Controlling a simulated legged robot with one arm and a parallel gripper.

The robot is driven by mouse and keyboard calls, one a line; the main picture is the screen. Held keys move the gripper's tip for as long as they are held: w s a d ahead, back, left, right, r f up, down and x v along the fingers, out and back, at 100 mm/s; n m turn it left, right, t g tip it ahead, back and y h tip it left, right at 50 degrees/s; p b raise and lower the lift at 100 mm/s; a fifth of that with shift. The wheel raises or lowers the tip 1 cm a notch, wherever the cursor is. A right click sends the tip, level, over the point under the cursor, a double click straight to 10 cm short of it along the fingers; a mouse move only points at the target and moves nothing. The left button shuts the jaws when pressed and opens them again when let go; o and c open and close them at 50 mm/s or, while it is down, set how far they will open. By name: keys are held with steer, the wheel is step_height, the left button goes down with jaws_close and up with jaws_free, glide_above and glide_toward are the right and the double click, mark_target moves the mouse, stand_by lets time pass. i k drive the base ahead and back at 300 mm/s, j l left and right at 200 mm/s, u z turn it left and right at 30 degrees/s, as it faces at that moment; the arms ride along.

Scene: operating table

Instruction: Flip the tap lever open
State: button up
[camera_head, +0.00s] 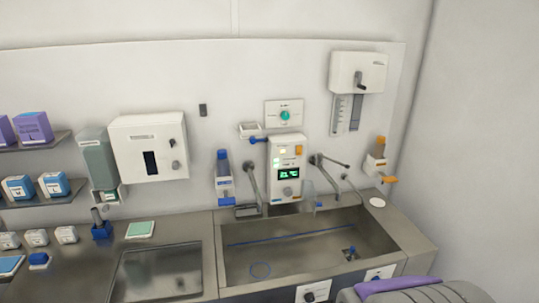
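A grey metal tap (318,161) is on the wall just right of the control box, above the sink (234,262). A thin lever-like arm (336,163) reaches from it to the right, and another part slants down toward the basin. A second bent metal fitting (253,184) stands left of the control box, and a smaller one (347,182) is at the right. I cannot tell for sure which part is the lever that opens the tap. No water is visible running. My gripper is not in view.
The control box (287,150) with a green display hangs between the fittings. Blue bottle dispensers (223,170) and an orange-topped one (377,155) flank the sink. A grey and purple rounded shape (415,291) fills the lower right. The basin is mostly empty.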

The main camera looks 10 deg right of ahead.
mark_target(320, 156)
steer(key=l+u, duration=0.15)
steer(key=l, duration=0.35)
steer(key=l+u, duration=0.15)
steer(key=l, duration=0.4)
steer(key=k+l+u, duration=0.1)
steer(key=l, duration=0.4)
steer(key=k+l+u, duration=0.15)
steer(key=l, duration=0.35)
steer(key=k+l+u, duration=0.15)
steer(key=l, duration=0.35)
